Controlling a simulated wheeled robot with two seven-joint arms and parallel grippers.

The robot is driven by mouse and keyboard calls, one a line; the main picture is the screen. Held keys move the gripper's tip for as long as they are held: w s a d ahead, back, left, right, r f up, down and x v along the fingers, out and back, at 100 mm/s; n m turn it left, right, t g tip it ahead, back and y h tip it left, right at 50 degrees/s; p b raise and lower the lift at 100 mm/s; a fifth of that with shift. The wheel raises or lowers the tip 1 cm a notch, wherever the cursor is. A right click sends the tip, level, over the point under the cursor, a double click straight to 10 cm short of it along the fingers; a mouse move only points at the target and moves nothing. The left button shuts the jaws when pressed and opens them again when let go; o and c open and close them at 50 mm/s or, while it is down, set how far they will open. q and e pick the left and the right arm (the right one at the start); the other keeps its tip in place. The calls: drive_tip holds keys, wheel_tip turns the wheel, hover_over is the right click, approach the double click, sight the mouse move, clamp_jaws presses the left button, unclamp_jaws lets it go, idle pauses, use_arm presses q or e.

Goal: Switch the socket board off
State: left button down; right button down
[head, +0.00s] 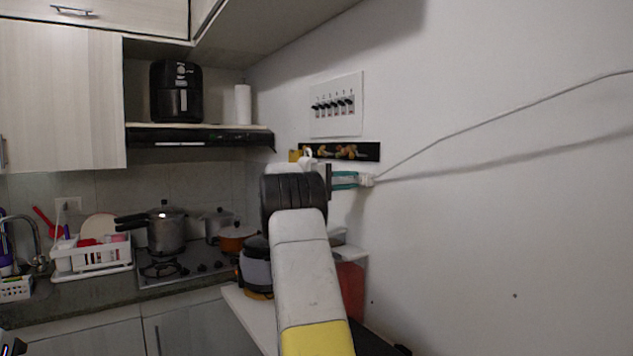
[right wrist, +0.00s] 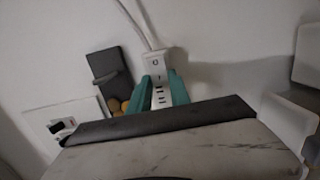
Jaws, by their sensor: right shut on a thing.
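The socket board is a slim white strip on the right wall; its end with the cord shows in the head view (head: 367,180). In the right wrist view its face (right wrist: 157,68) shows a round mark near the cord end and several dark sockets along it. My right gripper (head: 345,180) has teal fingers, which also show in the right wrist view (right wrist: 162,90). They are shut on the socket board, one on each side. My right arm hides the board's near part in the head view. I cannot tell whether the board is on or off. My left gripper is not visible.
Above the board are a dark decorated strip (head: 365,152) and a white panel (head: 352,83) with several black switches. A white cord (head: 480,119) runs up right across the wall. A white shelf (head: 240,303) with appliances lies below; a stove (head: 185,270) stands left.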

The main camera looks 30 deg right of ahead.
drive_tip(key=n+t, duration=0.2)
drive_tip(key=t, duration=0.1)
drive_tip(key=shift+s+a+r, duration=0.1)
drive_tip(key=shift+s+r, duration=0.05)
drive_tip(key=shift+s, duration=0.2)
drive_tip(key=shift+a+n+t, duration=0.1)
drive_tip(key=shift+n+t, duration=0.4)
drive_tip(key=shift+t, duration=0.3)
drive_tip(key=c, duration=1.2)
unclamp_jaws()
drive_tip(key=v, duration=0.7)
drive_tip(key=shift+a, duration=0.4)
